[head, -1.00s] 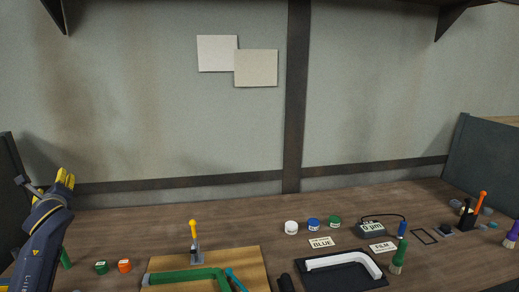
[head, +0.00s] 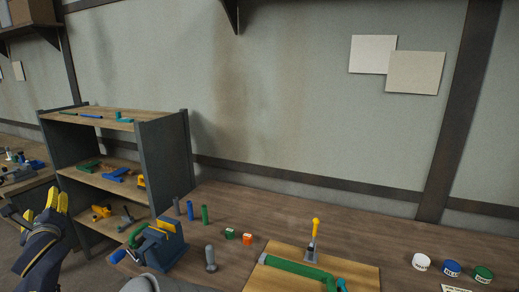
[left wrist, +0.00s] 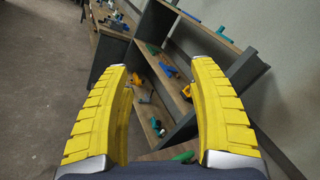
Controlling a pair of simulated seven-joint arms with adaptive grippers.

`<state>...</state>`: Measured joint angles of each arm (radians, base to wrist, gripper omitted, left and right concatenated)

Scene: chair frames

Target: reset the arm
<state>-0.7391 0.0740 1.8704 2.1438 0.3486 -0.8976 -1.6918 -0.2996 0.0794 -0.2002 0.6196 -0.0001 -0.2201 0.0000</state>
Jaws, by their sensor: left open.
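My left gripper (head: 56,198) is at the left edge of the head view, raised in front of the shelf unit and left of the workbench. In the left wrist view its two yellow fingers (left wrist: 163,100) stand wide apart with nothing between them. It touches nothing that I can see. My right gripper is not in view.
A shelf unit (head: 160,160) with coloured parts stands behind the gripper. The workbench (head: 380,240) holds a blue vise-like tool (head: 165,250), small green and orange containers (head: 247,239), and a wooden board (head: 365,278) with a green frame part. Open floor (left wrist: 40,80) lies left in the wrist view.

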